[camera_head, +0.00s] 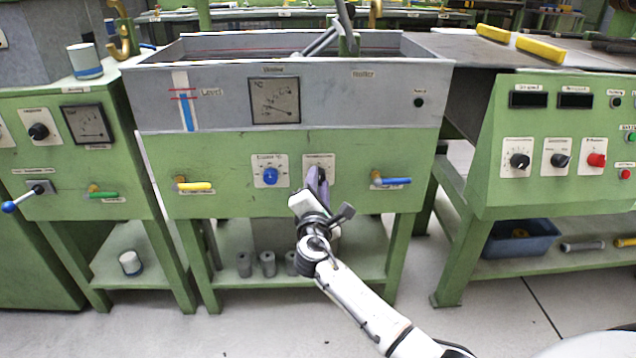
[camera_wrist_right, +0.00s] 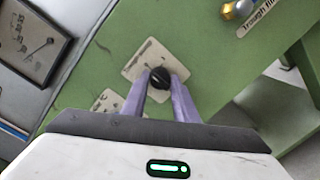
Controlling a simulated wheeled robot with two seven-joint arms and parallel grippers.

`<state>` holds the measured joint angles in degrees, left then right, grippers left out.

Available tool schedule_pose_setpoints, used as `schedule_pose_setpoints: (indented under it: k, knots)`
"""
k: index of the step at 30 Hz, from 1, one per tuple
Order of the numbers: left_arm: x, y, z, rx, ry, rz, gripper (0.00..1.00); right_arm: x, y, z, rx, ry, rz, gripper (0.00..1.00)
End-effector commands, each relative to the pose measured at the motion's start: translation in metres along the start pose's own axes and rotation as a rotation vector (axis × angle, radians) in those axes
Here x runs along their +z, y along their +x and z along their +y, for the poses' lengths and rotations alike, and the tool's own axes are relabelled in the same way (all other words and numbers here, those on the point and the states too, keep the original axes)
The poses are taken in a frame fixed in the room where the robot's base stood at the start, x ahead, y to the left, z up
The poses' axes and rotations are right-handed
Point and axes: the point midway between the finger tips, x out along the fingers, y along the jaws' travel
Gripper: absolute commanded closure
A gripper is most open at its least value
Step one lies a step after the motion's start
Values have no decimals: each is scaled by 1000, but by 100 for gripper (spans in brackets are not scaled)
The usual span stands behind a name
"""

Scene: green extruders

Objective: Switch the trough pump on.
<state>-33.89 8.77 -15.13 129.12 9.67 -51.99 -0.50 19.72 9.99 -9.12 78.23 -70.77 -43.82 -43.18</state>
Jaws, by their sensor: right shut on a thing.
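The trough (camera_head: 222,93) has a green front panel with a blue knob (camera_head: 270,176) on a white plate at left and a black knob on a second white plate (camera_head: 318,160) to its right. My right gripper (camera_head: 319,178) reaches the second plate and covers most of its knob in the head view. In the right wrist view the black knob (camera_wrist_right: 160,77) sits between the two purple fingertips, and my right gripper (camera_wrist_right: 160,84) is shut on it. The plate (camera_wrist_right: 155,57) shows around the knob. My left gripper is in neither view.
A yellow-handled valve (camera_head: 195,186) and a blue-handled valve (camera_head: 391,181) flank the knobs on the trough panel. A dial gauge (camera_head: 274,101) sits above. The right-hand green console (camera_head: 560,190) has black knobs and a red knob (camera_head: 597,160). Grey cylinders (camera_head: 267,263) stand on the shelf below.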

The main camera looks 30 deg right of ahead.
Motion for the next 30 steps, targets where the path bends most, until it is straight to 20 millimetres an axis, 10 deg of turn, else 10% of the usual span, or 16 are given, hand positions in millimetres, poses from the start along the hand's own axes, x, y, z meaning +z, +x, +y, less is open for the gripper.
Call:
schedule_pose_setpoints:
  k: [30]
  knots:
    - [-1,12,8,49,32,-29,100,0,-1,2,-48,668,34,96]
